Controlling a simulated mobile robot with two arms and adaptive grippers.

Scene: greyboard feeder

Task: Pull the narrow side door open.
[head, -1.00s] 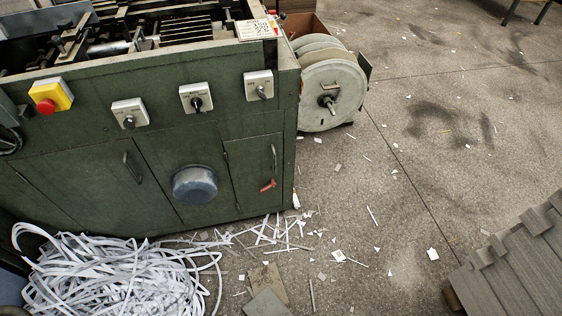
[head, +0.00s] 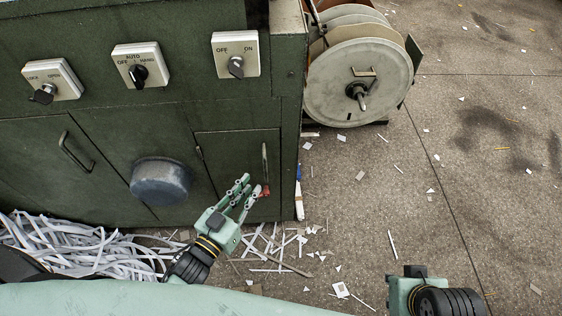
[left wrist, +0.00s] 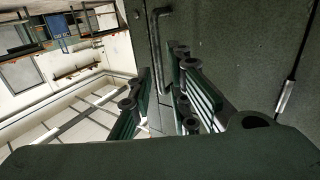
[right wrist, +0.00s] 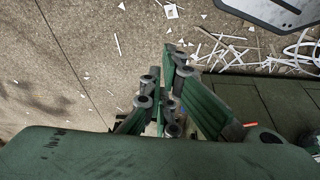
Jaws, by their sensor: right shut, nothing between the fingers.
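The narrow side door (head: 228,150) is a green panel at the right end of the green machine's front. It looks shut. My left gripper (head: 245,184) is open just in front of the door, by the handle's lower part. In the left wrist view the handle (left wrist: 155,45) shows between the spread fingertips; I cannot tell if they touch it. My right gripper (right wrist: 165,85) is shut and empty over the floor; in the head view only its wrist part shows.
Switches (head: 236,54) line the machine's front above the doors. A round blue-grey cap (head: 160,181) sticks out left of the narrow door. A large reel (head: 358,85) stands right of the machine. Paper strips (head: 80,245) lie at lower left.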

